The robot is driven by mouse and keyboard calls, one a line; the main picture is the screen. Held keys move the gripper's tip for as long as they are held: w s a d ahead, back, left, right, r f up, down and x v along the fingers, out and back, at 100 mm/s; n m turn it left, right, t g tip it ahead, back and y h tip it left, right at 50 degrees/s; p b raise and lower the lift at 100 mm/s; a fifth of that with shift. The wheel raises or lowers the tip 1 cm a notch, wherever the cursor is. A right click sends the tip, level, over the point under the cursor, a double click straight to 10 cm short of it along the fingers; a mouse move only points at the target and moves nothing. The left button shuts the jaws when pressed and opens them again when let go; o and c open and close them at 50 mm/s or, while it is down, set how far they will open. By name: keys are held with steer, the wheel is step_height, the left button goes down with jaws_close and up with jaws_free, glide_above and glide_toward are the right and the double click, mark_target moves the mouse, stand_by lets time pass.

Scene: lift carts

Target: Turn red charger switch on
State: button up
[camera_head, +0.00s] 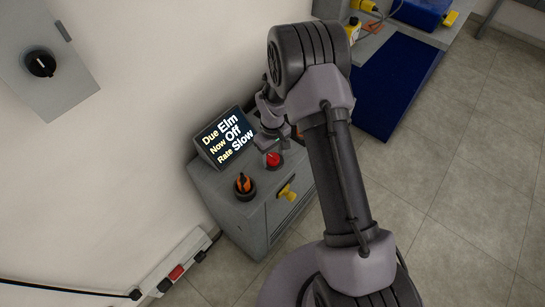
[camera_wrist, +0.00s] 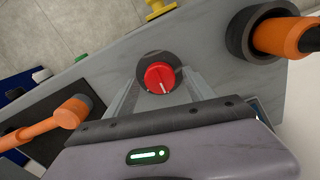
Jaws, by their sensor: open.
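The red switch (camera_head: 273,159) is a round knob on top of the grey charger cabinet (camera_head: 231,208). In the wrist view the red switch (camera_wrist: 160,77) sits in a dark round base, its white mark pointing down and slightly right. My gripper (camera_head: 269,142) is over the cabinet top, close to the red switch. In the wrist view my gripper (camera_wrist: 160,95) is open, its grey fingers to either side of the red switch. I cannot tell whether they touch it. The tilted display (camera_head: 226,137) reads "Due Elm, Now Off, Rate Slow".
An orange knob (camera_head: 243,184) stands near the red switch. An orange-handled part (camera_wrist: 70,112) is at left in the wrist view. A power strip (camera_head: 177,268) and a wall box (camera_head: 42,62) are at left. Floor at right is clear.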

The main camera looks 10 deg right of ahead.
steer(key=shift+f, duration=0.15)
jaws_close()
steer(key=c, duration=1.4)
jaws_free()
steer(key=shift+o, duration=0.2)
steer(key=shift+m, duration=0.3)
steer(key=m+b, duration=0.2)
steer(key=m, duration=0.3)
steer(key=shift+m, duration=0.3)
steer(key=m+b, duration=0.1)
steer(key=m, duration=0.4)
steer(key=shift+d+m+b, duration=0.1)
steer(key=shift+m+b, duration=0.2)
steer(key=o, duration=1.4)
steer(key=shift+c, duration=0.2)
